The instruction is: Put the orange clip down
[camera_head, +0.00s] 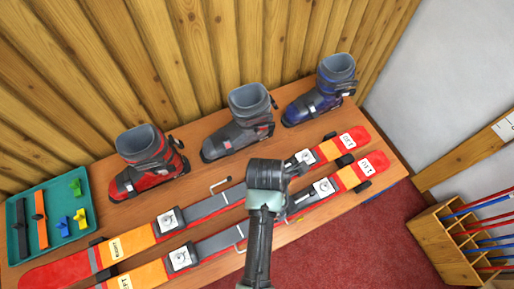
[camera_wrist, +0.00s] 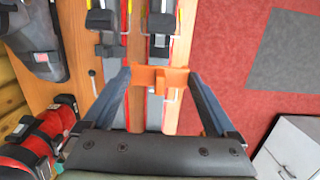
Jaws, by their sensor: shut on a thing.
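In the wrist view, my gripper (camera_wrist: 160,80) is shut on an orange clip (camera_wrist: 150,76), which sits between its two fingertips. The clip is above the skis and the bench; I cannot tell how high. In the head view my own arm covers the gripper, and the clip is hidden there. Two red and orange skis (camera_head: 140,241) lie side by side along the wooden bench (camera_head: 212,178), with bindings and white labels on them.
A teal tray (camera_head: 62,183) at the bench's left end holds a black strip, an orange strip and small yellow and blue pieces. A red boot (camera_head: 147,160), a grey boot (camera_head: 236,124) and a blue boot (camera_head: 321,91) stand along the wall. A wooden rack (camera_head: 440,240) stands at the right.

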